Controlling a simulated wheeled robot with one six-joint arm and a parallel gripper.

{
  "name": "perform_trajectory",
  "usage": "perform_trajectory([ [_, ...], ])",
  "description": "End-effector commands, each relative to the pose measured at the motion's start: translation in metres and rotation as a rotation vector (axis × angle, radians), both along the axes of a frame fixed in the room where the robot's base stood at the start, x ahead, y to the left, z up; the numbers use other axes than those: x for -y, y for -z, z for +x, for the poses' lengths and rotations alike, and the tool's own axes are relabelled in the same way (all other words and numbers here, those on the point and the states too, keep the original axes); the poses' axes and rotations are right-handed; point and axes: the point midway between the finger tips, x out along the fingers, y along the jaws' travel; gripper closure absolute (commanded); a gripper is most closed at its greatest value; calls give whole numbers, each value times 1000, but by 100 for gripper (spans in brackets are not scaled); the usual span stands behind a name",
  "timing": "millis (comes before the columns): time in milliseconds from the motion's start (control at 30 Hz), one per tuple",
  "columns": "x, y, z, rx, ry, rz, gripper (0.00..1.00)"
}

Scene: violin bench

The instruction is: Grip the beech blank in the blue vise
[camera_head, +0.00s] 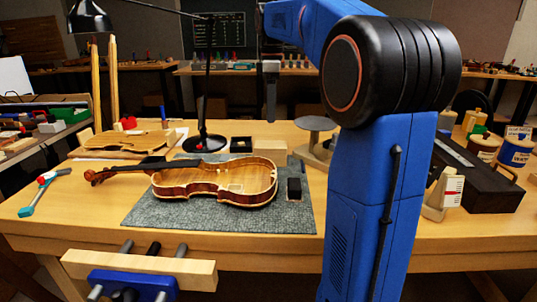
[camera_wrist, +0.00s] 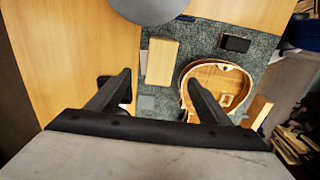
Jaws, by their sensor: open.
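The beech blank, a pale rectangular wood block (camera_head: 270,151), lies behind the violin at the mat's back edge. In the wrist view the block (camera_wrist: 161,61) shows between and beyond my fingertips. My gripper (camera_head: 271,117) hangs above the back of the bench, apart from the block. Its two fingers are spread and empty in the wrist view (camera_wrist: 158,78). The blue vise (camera_head: 134,284) is on the bench's front left edge, with a pale wooden jaw (camera_head: 140,268); no block shows in it. The gap behind that jaw is hard to see.
The violin (camera_head: 215,182) lies on the grey mat (camera_head: 140,215), between block and vise. A dark block (camera_head: 294,188) lies beside it. A round-topped stand (camera_head: 316,124) is right of the beech block; a black lamp (camera_head: 205,143) stands left. The bench front beside the mat is clear.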

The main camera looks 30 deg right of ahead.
Motion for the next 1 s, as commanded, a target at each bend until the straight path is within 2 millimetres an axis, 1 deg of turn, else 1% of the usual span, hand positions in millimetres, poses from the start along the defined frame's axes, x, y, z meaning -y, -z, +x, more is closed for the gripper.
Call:
perform_trajectory([
  [33, 0, 9, -1, -2, 0, 0, 27],
  [200, -1, 39, -1, -2, 0, 1, 27],
  [400, -1, 70, -1, -1, 1, 1, 27],
  [500, -1, 80, 0, 0, 1, 0, 27],
  [700, -1, 90, 0, 0, 1, 0, 27],
  [1000, -4, 128, 0, -1, 1, 1, 27],
])
